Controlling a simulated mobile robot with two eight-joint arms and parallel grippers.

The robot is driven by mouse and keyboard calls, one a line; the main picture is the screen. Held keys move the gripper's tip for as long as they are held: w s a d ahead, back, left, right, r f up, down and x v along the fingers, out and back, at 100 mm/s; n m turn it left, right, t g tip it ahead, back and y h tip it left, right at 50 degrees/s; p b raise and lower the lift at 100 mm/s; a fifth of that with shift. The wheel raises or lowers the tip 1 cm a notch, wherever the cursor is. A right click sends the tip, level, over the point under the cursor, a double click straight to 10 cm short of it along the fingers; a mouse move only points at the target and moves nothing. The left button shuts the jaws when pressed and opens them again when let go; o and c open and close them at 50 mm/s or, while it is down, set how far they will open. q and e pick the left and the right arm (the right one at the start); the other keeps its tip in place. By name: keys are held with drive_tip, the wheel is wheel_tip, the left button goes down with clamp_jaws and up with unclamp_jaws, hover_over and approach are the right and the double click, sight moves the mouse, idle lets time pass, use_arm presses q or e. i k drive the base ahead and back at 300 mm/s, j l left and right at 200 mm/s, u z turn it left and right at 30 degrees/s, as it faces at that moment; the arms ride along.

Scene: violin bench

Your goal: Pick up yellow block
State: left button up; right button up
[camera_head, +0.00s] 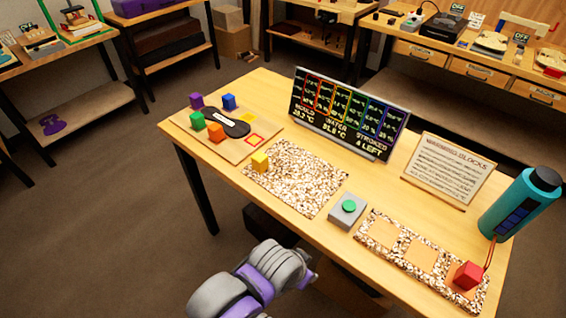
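The yellow block (260,162) sits at the upper left corner of the speckled mat (300,185), close to the wooden board. Nothing holds or covers it. A grey and purple part of one of my arms shows at the bottom centre, in front of the table's near edge and well apart from the block. No gripper fingers can be made out in this view.
Purple, blue, green and orange blocks surround a black device (227,122) on the wooden board (188,128). A display panel (345,112) stands behind. A green-button box (347,209), red block (467,275), text sign (446,170) and teal bottle (518,205) are to the right.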

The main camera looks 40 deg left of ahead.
sight(260, 162)
drive_tip(key=k+j+u, duration=0.2)
drive_tip(key=k, duration=0.45)
drive_tip(key=l+u, duration=0.1)
drive_tip(key=u, duration=0.35)
drive_tip(key=l+u, duration=0.15)
drive_tip(key=u, duration=0.3)
drive_tip(key=l+u, duration=0.1)
drive_tip(key=u, duration=0.35)
drive_tip(key=i+l, duration=0.3)
drive_tip(key=i, duration=0.25)
